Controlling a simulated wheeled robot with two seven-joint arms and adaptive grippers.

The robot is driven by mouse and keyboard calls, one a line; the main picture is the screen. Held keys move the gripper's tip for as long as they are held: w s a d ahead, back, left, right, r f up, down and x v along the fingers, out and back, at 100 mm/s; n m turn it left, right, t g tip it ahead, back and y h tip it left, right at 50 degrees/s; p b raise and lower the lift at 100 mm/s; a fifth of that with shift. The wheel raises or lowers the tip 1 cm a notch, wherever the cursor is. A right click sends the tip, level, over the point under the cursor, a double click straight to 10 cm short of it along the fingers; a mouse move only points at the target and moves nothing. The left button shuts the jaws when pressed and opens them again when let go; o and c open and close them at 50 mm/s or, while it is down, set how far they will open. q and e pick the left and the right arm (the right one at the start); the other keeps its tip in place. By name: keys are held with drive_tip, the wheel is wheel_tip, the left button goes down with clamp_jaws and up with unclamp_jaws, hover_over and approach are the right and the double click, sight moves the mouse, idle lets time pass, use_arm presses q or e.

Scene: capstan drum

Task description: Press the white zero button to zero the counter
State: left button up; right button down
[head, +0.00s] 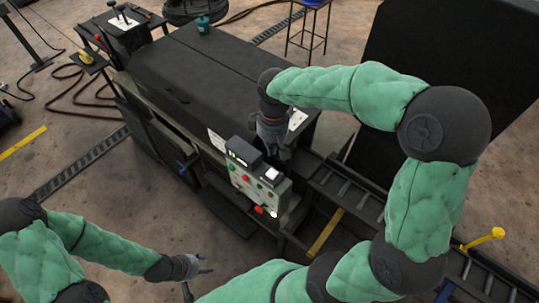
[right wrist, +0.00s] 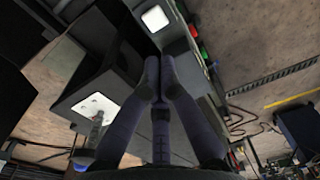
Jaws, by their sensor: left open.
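The white zero button (head: 272,175) sits on top of the grey control box (head: 245,187), beside the dark counter housing (head: 243,152). In the right wrist view the white button (right wrist: 155,18) is a bright square just beyond the fingertips. My right gripper (head: 279,152) points down just behind the button, apart from it as far as I can see. In the right wrist view its fingers (right wrist: 159,66) meet at the tips, shut with nothing between them. My left gripper (head: 203,265) is open and empty at the lower left, away from the box.
The control box front carries several red and green buttons. The long dark machine (head: 190,75) stands behind it. A yellow-tipped lever (head: 485,240) is at the right. Bare floor (head: 130,195) lies between the machine and my left arm.

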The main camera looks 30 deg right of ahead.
sight(274, 172)
drive_tip(key=r, duration=0.1)
drive_tip(key=d+r, duration=0.1)
drive_tip(key=shift+d+r, duration=0.1)
drive_tip(key=shift+r, duration=0.3)
drive_tip(key=shift+f, duration=0.15)
wheel_tip(274, 172, down, 14)
drive_tip(key=b, duration=0.4)
